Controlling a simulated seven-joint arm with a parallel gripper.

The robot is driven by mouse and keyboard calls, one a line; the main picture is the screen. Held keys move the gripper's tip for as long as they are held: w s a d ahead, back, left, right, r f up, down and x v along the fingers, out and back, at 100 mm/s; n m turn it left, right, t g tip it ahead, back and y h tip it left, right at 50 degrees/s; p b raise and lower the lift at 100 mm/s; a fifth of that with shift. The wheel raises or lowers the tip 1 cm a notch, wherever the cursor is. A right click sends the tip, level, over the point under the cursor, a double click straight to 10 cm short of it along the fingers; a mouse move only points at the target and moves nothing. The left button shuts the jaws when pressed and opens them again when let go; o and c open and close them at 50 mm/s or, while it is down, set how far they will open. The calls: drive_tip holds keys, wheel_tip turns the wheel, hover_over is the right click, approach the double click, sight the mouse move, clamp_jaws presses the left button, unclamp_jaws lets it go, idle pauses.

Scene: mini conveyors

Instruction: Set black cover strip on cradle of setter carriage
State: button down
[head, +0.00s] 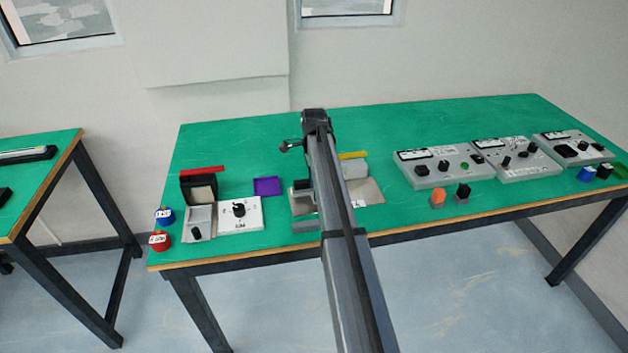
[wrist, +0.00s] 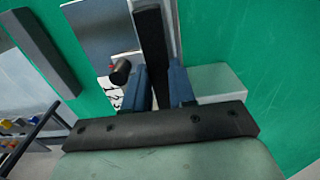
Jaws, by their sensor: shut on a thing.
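My gripper (wrist: 161,92) is shut on the black cover strip (wrist: 151,42), a long dark bar between its two blue-grey fingers in the wrist view. The strip points away from the wrist, over or beside a pale grey device with a black knob (wrist: 121,72) and printed numbers. This device appears to be the setter carriage (head: 367,192), partly behind my arm in the head view. My arm hides the gripper there. The cradle is not clearly visible, and I cannot tell whether the strip touches it.
A grey bar (wrist: 40,50) lies left of the device. A yellow strip (head: 353,155) is behind it. Left are a purple tray (head: 267,186), a red strip (head: 202,170) and a white dial box (head: 252,220); right are switch panels (head: 440,166). Green table (head: 480,115) is clear behind.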

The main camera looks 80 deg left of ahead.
drive_tip(key=shift+f, duration=0.65)
drive_tip(key=shift+f, duration=0.15)
drive_tip(key=c, duration=0.9)
unclamp_jaws()
drive_tip(key=shift+c, duration=0.2)
wheel_tip(320, 180, up, 12)
